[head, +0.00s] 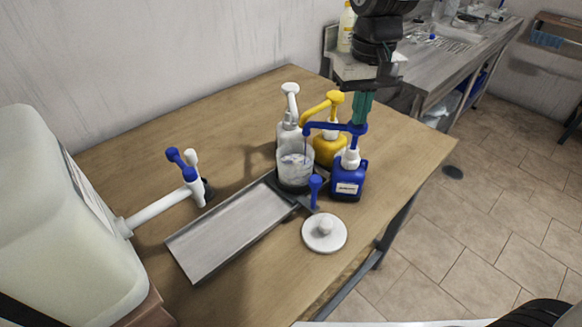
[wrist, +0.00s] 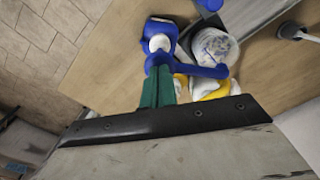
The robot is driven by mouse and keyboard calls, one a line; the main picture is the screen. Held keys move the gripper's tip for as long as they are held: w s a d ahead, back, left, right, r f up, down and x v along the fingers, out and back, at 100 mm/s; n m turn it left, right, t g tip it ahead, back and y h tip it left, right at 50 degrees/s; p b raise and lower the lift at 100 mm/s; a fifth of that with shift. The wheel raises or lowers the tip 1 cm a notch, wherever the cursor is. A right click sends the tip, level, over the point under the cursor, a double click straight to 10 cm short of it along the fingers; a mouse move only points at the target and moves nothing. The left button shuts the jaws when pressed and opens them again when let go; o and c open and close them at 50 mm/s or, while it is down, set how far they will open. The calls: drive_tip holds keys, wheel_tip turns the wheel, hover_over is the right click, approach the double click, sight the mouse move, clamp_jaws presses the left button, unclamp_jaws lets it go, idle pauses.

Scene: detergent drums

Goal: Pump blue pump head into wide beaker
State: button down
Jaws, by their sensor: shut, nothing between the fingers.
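The blue pump head (head: 335,127) sits on a blue bottle (head: 348,180) with a white collar and a label. Its long spout points left, with its tip over the wide beaker (head: 294,180). The beaker is clear and holds some pale liquid. A thin blue line runs down from the spout tip into it. My gripper (head: 361,120) is shut, its green fingertips right at the top of the pump head. In the wrist view my green fingers (wrist: 158,90) hide part of the pump head (wrist: 205,70); the beaker (wrist: 215,50) shows beyond. Contact is hard to tell.
A yellow pump bottle (head: 328,148) and a white pump bottle (head: 289,125) stand close behind. A metal tray (head: 225,232), a white lid (head: 324,232) and a large drum with a tap (head: 60,220) are in front and left. The back left table is clear.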

drive_tip(key=shift+f, duration=1.75)
drive_tip(key=shift+r, duration=2.85)
drive_tip(key=shift+f, duration=0.1)
drive_tip(key=shift+f, duration=2.75)
drive_tip(key=shift+r, duration=2.8)
